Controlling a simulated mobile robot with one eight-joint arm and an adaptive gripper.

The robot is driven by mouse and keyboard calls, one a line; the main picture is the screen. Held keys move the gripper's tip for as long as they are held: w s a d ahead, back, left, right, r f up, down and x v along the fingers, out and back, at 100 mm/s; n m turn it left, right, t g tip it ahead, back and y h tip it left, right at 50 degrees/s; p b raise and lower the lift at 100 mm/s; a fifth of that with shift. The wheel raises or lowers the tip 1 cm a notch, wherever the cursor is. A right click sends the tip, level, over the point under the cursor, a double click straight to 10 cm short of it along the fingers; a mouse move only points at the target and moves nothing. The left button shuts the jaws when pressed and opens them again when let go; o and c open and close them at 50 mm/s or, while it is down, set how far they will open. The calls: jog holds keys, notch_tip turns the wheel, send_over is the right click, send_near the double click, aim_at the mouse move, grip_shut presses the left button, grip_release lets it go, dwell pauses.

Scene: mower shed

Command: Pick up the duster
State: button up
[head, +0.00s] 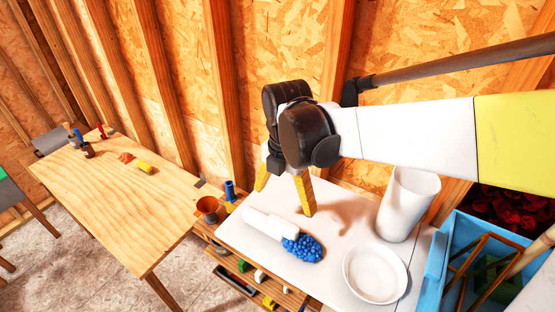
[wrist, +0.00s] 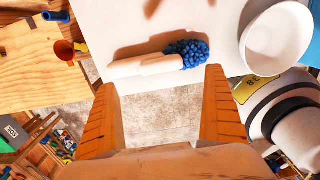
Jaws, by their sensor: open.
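The duster has a white handle (head: 268,222) and a bumpy blue head (head: 303,248). It lies on the white tabletop (head: 330,275), near its front edge. In the wrist view the blue head (wrist: 187,53) points right and the white handle (wrist: 140,66) points left, just beyond my fingertips. My gripper (head: 283,196) is open and empty, with its yellow fingers pointing down above and behind the duster. In the wrist view the two fingers (wrist: 160,80) are spread wide with bare floor showing between them.
A white bowl (head: 375,273) and a tall white cylinder (head: 407,203) stand right of the duster. A blue crate (head: 437,262) is at the right. An orange-brown pot (head: 207,206) and a blue object (head: 230,190) stand left. A wooden workbench (head: 110,190) is further left.

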aim_at(283, 222)
jog(key=f, duration=0.1)
jog(key=s+f, duration=0.1)
jog(key=f, duration=0.1)
jog(key=shift+s+f, duration=0.25)
jog(key=shift+f, duration=0.15)
jog(key=shift+w+a+f, duration=0.1)
jog(key=shift+w+f, duration=0.05)
jog(key=shift+f, duration=0.9)
jog(key=shift+w+d+f, duration=0.1)
jog(key=shift+w+f, duration=0.1)
jog(key=shift+f, duration=0.85)
jog(key=shift+w+a+f, duration=0.1)
jog(key=shift+w+f, duration=0.05)
jog(key=shift+f, duration=0.9)
jog(key=c, duration=1.2)
